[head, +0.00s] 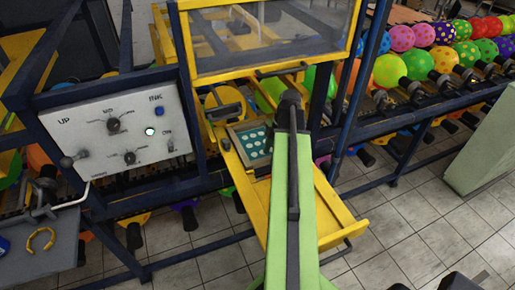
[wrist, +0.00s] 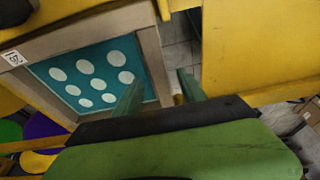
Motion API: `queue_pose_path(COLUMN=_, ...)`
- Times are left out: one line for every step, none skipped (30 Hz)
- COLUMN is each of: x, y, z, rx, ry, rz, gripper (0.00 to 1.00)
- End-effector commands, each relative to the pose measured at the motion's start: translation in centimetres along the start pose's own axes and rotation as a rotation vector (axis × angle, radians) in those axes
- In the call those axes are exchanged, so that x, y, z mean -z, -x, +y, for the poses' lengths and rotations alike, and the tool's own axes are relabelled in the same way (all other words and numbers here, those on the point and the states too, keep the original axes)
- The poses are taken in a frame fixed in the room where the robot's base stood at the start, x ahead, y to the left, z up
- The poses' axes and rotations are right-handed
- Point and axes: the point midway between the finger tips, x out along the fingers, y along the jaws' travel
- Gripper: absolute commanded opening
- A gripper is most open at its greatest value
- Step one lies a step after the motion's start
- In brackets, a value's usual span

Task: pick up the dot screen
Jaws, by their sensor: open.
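The dot screen is a wooden frame around a teal sheet with several white dots. In the head view the dot screen (head: 237,135) lies on the yellow machine shelf, with its right side partly hidden by my arm. In the wrist view the dot screen (wrist: 58,50) fills the left half, with a small white label at its upper left corner. My gripper (wrist: 160,90) is open and empty. Its two green fingers appear on either side of the frame's right bar, one over the teal sheet and one past the outer edge. I cannot tell whether they touch the frame.
The yellow shelf (head: 335,222) extends toward me under my arm. A grey control panel (head: 118,125) stands at left, beside a grey side table (head: 45,258) holding a yellow ring. Colourful balloons (head: 419,63) line a conveyor at upper right.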

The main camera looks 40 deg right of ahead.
Motion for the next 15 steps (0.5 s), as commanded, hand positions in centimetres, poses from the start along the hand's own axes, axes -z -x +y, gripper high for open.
queue_pose_path(x=-0.17, y=-1.43, z=-0.03, rx=0.000, ry=0.001, rz=0.000, gripper=0.48)
queue_pose_path(x=-0.14, y=-1.54, z=-0.02, rx=0.000, ry=0.001, rz=0.000, gripper=0.48)
queue_pose_path(x=-0.09, y=-1.53, z=-0.01, rx=0.000, ry=0.000, rz=0.000, gripper=0.48)
queue_pose_path(x=-0.05, y=-1.44, z=-0.01, rx=0.000, ry=0.000, rz=0.000, gripper=0.48)
queue_pose_path(x=-0.02, y=-1.33, z=0.00, rx=0.000, ry=0.000, rz=0.000, gripper=0.48)
queue_pose_path(x=0.01, y=-1.22, z=0.01, rx=0.000, ry=0.000, rz=0.000, gripper=0.48)
queue_pose_path(x=0.01, y=-1.19, z=0.01, rx=0.000, ry=0.000, rz=0.000, gripper=0.48)
queue_pose_path(x=0.02, y=-1.18, z=0.01, rx=0.000, ry=0.000, rz=0.000, gripper=0.48)
queue_pose_path(x=0.02, y=-1.18, z=0.01, rx=0.000, ry=0.000, rz=0.000, gripper=0.47)
queue_pose_path(x=0.02, y=-1.17, z=0.01, rx=0.000, ry=0.001, rz=0.000, gripper=0.43)
queue_pose_path(x=0.03, y=-1.17, z=0.01, rx=0.000, ry=0.001, rz=0.000, gripper=0.39)
queue_pose_path(x=0.03, y=-1.17, z=0.01, rx=0.000, ry=0.001, rz=0.000, gripper=0.34)
queue_pose_path(x=0.03, y=-1.17, z=0.02, rx=0.000, ry=0.001, rz=0.000, gripper=0.30)
queue_pose_path(x=0.03, y=-1.17, z=0.02, rx=0.000, ry=0.001, rz=0.000, gripper=0.26)
queue_pose_path(x=0.04, y=-1.17, z=0.02, rx=0.000, ry=0.001, rz=0.000, gripper=0.21)
